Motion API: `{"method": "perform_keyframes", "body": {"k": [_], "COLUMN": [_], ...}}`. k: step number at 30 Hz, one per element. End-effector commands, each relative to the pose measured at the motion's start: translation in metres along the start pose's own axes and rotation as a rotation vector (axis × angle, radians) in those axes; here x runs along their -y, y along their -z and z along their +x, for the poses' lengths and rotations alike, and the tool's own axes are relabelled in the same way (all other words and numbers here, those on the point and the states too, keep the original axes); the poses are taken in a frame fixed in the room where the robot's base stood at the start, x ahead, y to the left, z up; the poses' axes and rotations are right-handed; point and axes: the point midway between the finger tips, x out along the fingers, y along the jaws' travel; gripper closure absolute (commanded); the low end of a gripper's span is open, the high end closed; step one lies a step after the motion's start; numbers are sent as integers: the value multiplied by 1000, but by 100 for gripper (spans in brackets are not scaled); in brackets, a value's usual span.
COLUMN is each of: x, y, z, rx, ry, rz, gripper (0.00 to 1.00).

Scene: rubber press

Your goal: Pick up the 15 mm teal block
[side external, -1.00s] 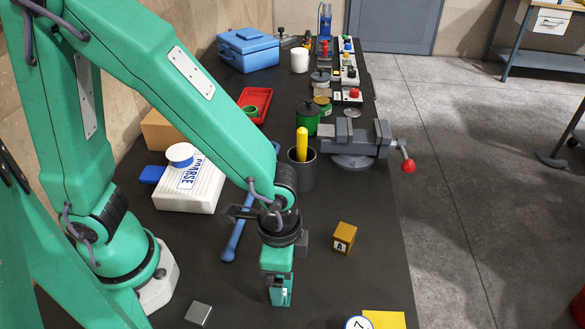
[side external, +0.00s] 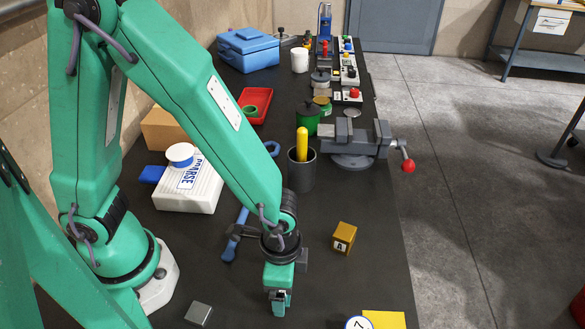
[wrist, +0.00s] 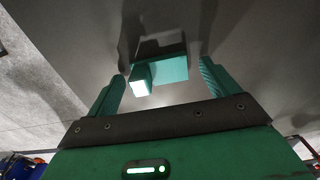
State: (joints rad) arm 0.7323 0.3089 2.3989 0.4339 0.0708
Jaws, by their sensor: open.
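The teal block (wrist: 172,70) shows in the wrist view, ahead of my gripper's palm and in the gap between the two fingers, with one bright face towards the camera. My gripper (wrist: 163,76) is open, with one finger on each side of the block and visible space on both sides. In the side view my gripper (side external: 278,303) points down low over the dark bench top. The block cannot be made out there; the green fingers seem to hide it.
An ochre block marked A (side external: 343,238) stands right of my gripper. A grey square piece (side external: 199,313) lies to the left, a yellow sheet (side external: 385,320) at the front right. A dark cup (side external: 301,172) and a vise (side external: 355,145) stand behind. Bare bench surrounds the gripper.

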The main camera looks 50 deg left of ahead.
Motion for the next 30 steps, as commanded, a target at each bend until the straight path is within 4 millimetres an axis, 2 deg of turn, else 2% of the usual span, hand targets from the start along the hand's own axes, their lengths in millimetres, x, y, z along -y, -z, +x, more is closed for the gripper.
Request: {"method": "perform_keyframes", "body": {"k": [5, 14, 23, 30], "x": [0, 0, 0, 0], "y": [0, 0, 0, 1], "z": [0, 0, -1, -11], "rx": [0, 0, -1, -3], "ry": [0, 0, 0, 0], "rz": [0, 0, 0, 0], "gripper": [13, 66, 66, 66]}}
